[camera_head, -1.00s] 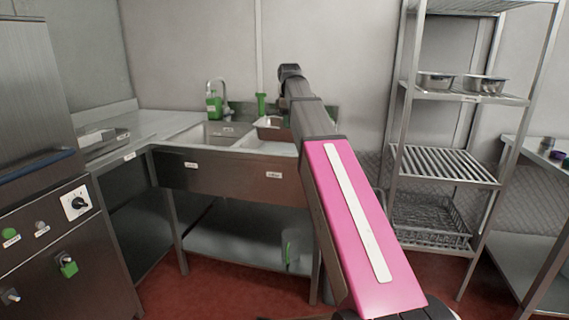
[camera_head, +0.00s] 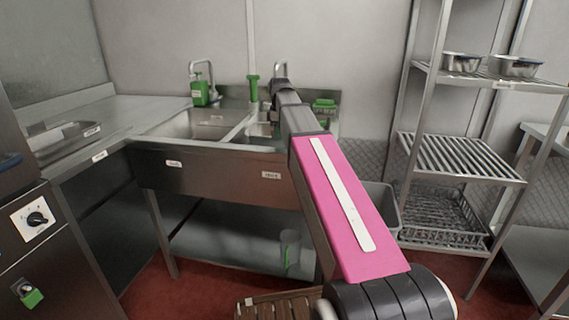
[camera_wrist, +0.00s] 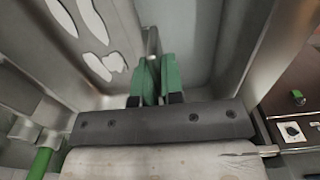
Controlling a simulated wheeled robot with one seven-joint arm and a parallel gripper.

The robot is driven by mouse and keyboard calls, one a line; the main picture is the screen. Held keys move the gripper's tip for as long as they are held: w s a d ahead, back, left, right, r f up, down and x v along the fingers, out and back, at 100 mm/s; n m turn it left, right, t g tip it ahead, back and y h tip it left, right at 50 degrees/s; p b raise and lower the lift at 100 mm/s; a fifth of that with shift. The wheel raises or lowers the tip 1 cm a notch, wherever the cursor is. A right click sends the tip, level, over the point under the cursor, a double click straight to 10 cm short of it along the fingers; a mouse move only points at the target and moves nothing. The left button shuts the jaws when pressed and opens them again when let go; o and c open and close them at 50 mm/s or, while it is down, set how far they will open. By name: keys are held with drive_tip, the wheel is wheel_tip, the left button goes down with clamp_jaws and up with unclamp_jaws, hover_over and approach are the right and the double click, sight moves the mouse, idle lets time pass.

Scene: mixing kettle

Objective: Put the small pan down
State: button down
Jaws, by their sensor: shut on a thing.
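My gripper (camera_wrist: 156,82) shows in the wrist view as two green fingers, close together. A narrow steel piece (camera_wrist: 152,42) shows at their tips, which looks like the handle of the small pan. Most of the pan is hidden or hard to tell from the steel around it. In the head view my arm reaches over the right basin of the steel double sink (camera_head: 218,175). The arm covers the gripper there. Shiny metal (camera_head: 262,130) shows beside the arm in that basin, but I cannot tell pan from basin wall.
A tap (camera_head: 202,72) and green soap bottle (camera_head: 200,92) stand behind the left basin. A wire rack (camera_head: 470,158) at the right carries two steel pans (camera_head: 462,62). A wooden slatted crate (camera_head: 280,306) is on the floor in front. The left counter (camera_head: 120,118) has clear room.

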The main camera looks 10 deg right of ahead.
drive_tip(key=shift+w+f, duration=0.1)
drive_tip(key=shift+f, duration=5.25)
drive_tip(key=c, duration=1.2)
unclamp_jaws()
drive_tip(key=shift+c, duration=0.2)
wheel_tip(320, 180, up, 12)
drive_tip(key=shift+r, duration=0.15)
